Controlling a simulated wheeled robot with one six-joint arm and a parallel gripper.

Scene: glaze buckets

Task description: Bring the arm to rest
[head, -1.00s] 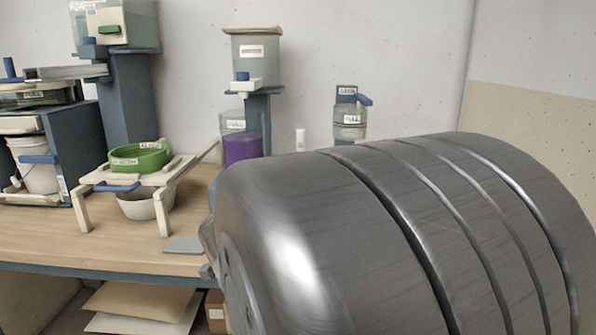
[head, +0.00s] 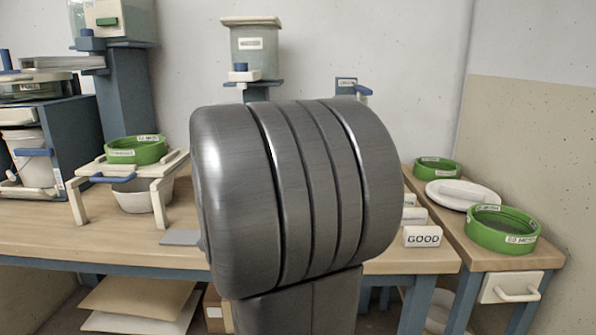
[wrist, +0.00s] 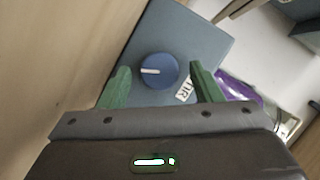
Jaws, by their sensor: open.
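My gripper (wrist: 158,88) shows in the wrist view with its two green fingers spread apart and nothing between them. Beyond the fingers is a blue-grey panel (wrist: 195,40) with a round blue knob (wrist: 157,71) bearing a white mark. I cannot tell the distance from the fingertips to the knob. In the head view my grey arm link fills the middle and hides the gripper and part of the bench.
A stand with a green sieve (head: 137,150) over a white bowl (head: 143,195) is left of my arm. A clear hopper (head: 255,52) stands behind.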

